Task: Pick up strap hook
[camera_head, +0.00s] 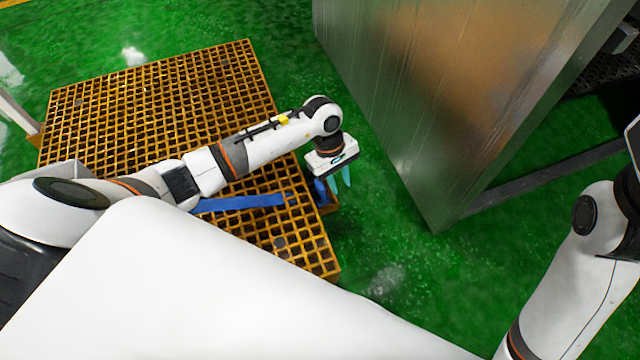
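A blue strap (240,202) lies on the yellow-orange grating, running left to right beneath my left forearm. A smaller blue piece (320,191) shows near the grating's right edge, beside my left gripper; I cannot tell whether it joins the strap or is the hook. My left gripper (340,182) points down at that edge, with teal fingers close together. The view is too small to tell whether they hold anything or touch the blue piece. My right arm (585,270) comes in at the right; its gripper is out of view.
The grating platform (165,90) covers the left and middle. A large metal panel (430,90) stands right of my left gripper, with a dark bar (540,182) low beside it. Green floor (400,260) is clear between the platform and my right arm.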

